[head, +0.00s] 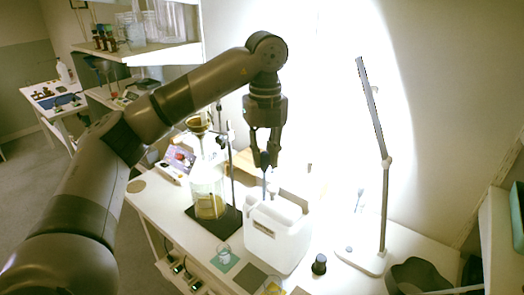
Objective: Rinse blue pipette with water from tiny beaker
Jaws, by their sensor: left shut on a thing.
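My left gripper (264,157) hangs pointing down over the workbench. It is shut on the blue pipette (264,173), which is upright, its thin tip reaching down at the white container (277,238). I cannot tell whether the tip is inside the container or behind its rim. A tiny clear glass beaker (224,253) stands on a teal mat (225,263) near the front edge of the bench. My right gripper is not in view.
A glass vessel with yellow liquid (208,205) stands on a dark stand base left of the container. A desk lamp (385,200) and a small black-capped bottle (319,265) stand to the right. A dark bowl (418,277) is at the lower right. A shelf of glassware (150,50) is at the upper left.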

